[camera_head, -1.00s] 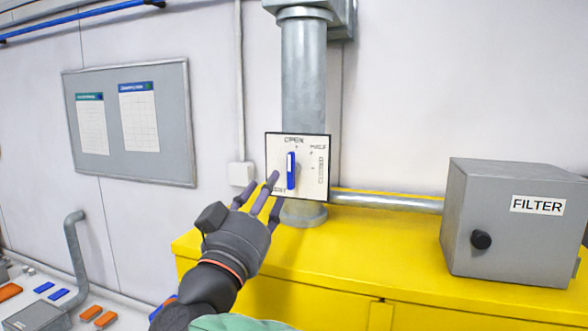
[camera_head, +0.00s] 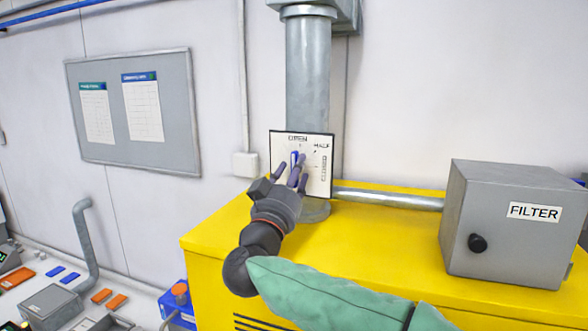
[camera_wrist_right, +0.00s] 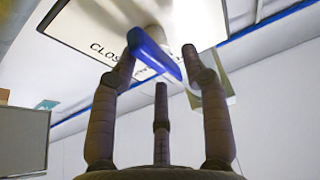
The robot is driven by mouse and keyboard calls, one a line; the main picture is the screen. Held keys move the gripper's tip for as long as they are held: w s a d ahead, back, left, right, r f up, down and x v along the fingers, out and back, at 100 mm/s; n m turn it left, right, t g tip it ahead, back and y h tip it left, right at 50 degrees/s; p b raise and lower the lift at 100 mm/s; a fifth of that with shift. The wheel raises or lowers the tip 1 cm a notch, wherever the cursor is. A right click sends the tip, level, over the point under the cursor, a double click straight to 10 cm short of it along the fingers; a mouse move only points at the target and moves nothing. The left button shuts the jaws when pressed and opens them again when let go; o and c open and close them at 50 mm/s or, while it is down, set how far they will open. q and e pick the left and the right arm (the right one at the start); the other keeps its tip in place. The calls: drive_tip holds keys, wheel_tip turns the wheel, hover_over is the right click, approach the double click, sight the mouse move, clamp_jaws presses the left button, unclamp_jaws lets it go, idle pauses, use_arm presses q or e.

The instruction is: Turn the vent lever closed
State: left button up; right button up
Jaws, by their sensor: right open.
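The blue vent lever (camera_head: 295,158) stands on a white dial plate marked OPEN, HALF and CLOSED (camera_head: 318,158), fixed to the grey vertical pipe (camera_head: 308,80). The lever's visible top points up toward OPEN; its lower part is hidden behind my fingers. My right gripper (camera_head: 290,178) is in front of the plate with its fingers open around the lever. In the right wrist view the blue lever (camera_wrist_right: 152,52) lies between the spread fingertips (camera_wrist_right: 160,60); I cannot tell whether they touch it. My left gripper is not in view.
A yellow cabinet (camera_head: 240,250) stands below the plate. A grey FILTER box (camera_head: 510,250) sits on it at the right, joined by a horizontal pipe (camera_head: 390,199). A noticeboard (camera_head: 175,110) hangs on the wall at the left. A bench with several orange and blue pieces is at lower left.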

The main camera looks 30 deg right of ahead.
drive_tip(key=shift+s, duration=0.1)
clamp_jaws()
drive_tip(key=m+g+b, duration=0.2)
drive_tip(key=m+g, duration=0.1)
drive_tip(key=m, duration=0.4)
drive_tip(key=m+g+b, duration=0.3)
drive_tip(key=m, duration=0.4)
drive_tip(key=m+g+b, duration=0.2)
drive_tip(key=m+b, duration=0.1)
drive_tip(key=m, duration=0.5)
drive_tip(key=shift+w+a+f+g, duration=0.2)
drive_tip(key=shift+w+f+g, duration=0.05)
drive_tip(key=shift+g, duration=0.15)
drive_tip(key=shift+m, duration=0.3)
